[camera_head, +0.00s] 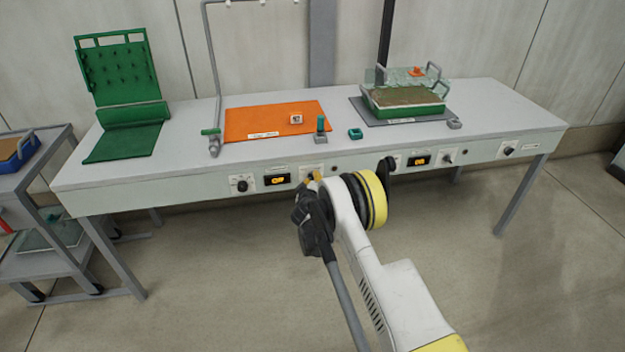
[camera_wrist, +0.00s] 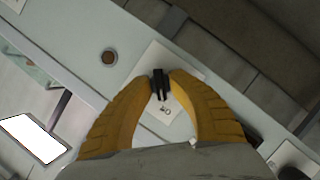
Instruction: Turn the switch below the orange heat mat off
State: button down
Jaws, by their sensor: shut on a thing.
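The orange heat mat (camera_head: 262,121) lies flat on the bench top, left of the middle. Below it on the front panel is a white switch plate (camera_head: 309,167), partly covered by my gripper (camera_head: 313,178). In the wrist view, the black switch knob (camera_wrist: 159,82) stands on its white plate (camera_wrist: 152,59), between the two yellow fingers of my gripper (camera_wrist: 160,87). The fingertips are shut on the knob from both sides. Small dark marks show on the plate beside the knob. I cannot read the switch's setting.
A dial (camera_head: 242,184) and a lit display (camera_head: 277,180) sit left on the bench (camera_head: 190,164) panel. Another display (camera_head: 419,160) and knob (camera_head: 448,156) are right. A green-based tray (camera_head: 404,103) stands on a dark mat. The floor in front is clear.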

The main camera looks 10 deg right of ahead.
jog(key=shift+r, duration=0.1)
jog(key=c, duration=1.5)
grip_release()
jog(key=shift+w, duration=0.1)
jog(key=v, duration=1.2)
